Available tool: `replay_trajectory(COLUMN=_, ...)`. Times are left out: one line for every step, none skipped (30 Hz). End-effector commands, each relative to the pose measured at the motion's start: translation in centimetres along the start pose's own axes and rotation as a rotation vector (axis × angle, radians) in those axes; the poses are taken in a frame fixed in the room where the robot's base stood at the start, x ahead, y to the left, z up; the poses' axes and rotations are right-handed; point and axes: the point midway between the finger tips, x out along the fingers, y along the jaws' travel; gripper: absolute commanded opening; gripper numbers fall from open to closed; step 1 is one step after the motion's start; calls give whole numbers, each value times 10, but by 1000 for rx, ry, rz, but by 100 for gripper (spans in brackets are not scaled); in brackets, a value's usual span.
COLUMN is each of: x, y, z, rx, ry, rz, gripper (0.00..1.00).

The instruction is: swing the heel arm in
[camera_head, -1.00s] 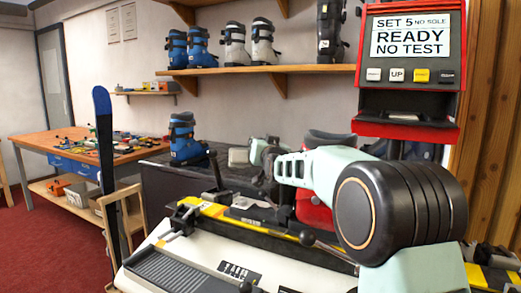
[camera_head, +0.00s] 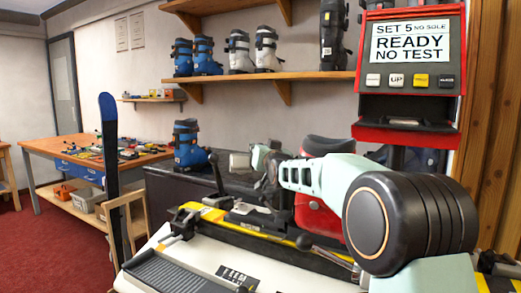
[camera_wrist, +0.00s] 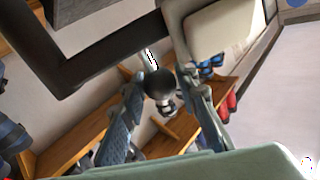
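The binding tester (camera_head: 200,262) stands in front of me with a yellow strip along its bed. An upright black lever (camera_head: 216,170) stands further back. I cannot tell for sure which part is the heel arm. My gripper (camera_head: 262,165) is beyond my pale green forearm, partly hidden. In the wrist view my gripper's fingers (camera_wrist: 162,80) are apart, and a black ball knob on a metal rod (camera_wrist: 158,84) shows between the tips. Contact with the knob cannot be made out.
A red display unit (camera_head: 410,75) reading "READY NO TEST" stands at the right. A blue boot (camera_head: 188,145) stands on the dark counter behind. A ski (camera_head: 109,170) stands upright at the left, before a wooden workbench (camera_head: 45,147). Boots line a wall shelf (camera_head: 265,77).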

Motion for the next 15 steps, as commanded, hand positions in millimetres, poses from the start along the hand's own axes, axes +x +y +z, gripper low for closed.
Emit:
replay_trajectory(x=0, y=0, z=0, rx=0, ry=0, rz=0, gripper=36)
replay_trajectory(x=0, y=0, z=0, rx=0, ry=0, rz=0, gripper=39)
replay_trajectory(x=0, y=0, z=0, rx=0, ry=0, rz=0, gripper=43)
replay_trajectory(x=0, y=0, z=0, rx=0, ry=0, rz=0, gripper=44)
replay_trajectory(x=0, y=0, z=0, rx=0, ry=0, rz=0, gripper=44)
replay_trajectory(x=0, y=0, z=0, rx=0, ry=0, rz=0, gripper=44)
replay_trajectory(x=0, y=0, z=0, rx=0, ry=0, rz=0, gripper=44)
replay_trajectory(x=0, y=0, z=0, rx=0, ry=1, rz=0, gripper=44)
replay_trajectory(x=0, y=0, z=0, rx=0, ry=1, rz=0, gripper=44)
replay_trajectory(x=0, y=0, z=0, rx=0, ry=1, rz=0, gripper=44)
replay_trajectory(x=0, y=0, z=-1, rx=0, ry=1, rz=0, gripper=44)
replay_trajectory(x=0, y=0, z=-2, rx=0, ry=2, rz=0, gripper=44)
replay_trajectory(x=0, y=-1, z=-3, rx=0, ry=2, rz=0, gripper=44)
replay_trajectory(x=0, y=-1, z=-6, rx=0, ry=3, rz=0, gripper=44)
replay_trajectory(x=0, y=-2, z=-10, rx=0, ry=5, rz=-1, gripper=44)
